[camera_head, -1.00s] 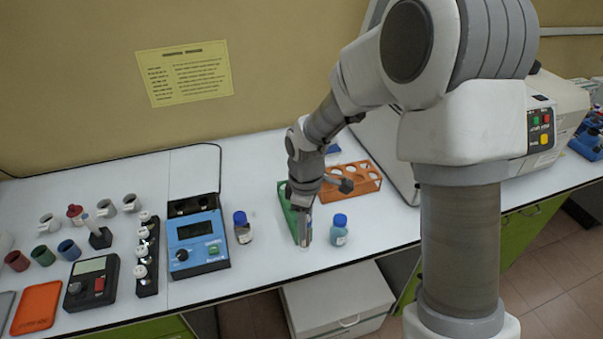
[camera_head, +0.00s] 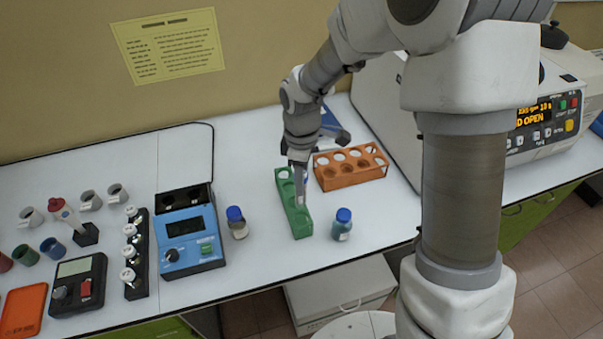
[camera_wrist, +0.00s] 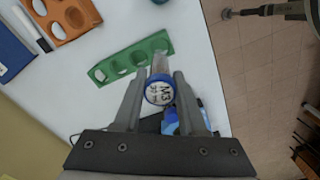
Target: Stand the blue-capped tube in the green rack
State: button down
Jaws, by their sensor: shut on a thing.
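The green rack (camera_head: 302,223) stands on the white bench, its long side running front to back; it also shows in the wrist view (camera_wrist: 108,74). My gripper (camera_head: 300,190) is over the rack in the head view. In the wrist view my gripper (camera_wrist: 160,100) is shut on the blue-capped tube (camera_wrist: 160,90), whose cap has a white, marked top. The clear tube body reaches toward one end of the rack. I cannot tell whether its lower end is in a hole. In the head view the tube is mostly hidden by the gripper.
An orange rack (camera_head: 350,168) stands just right of the green rack. Blue-capped bottles stand on the left (camera_head: 237,223) and right (camera_head: 342,225). A blue meter (camera_head: 190,240) and a black holder with white-capped vials (camera_head: 136,255) are further left. A large machine (camera_head: 400,120) stands behind right.

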aim_at(302, 207)
jog(key=shift+f+b, duration=4.1)
jog(key=shift+f, duration=1.4)
jog(key=shift+c, duration=1.9)
grip_release()
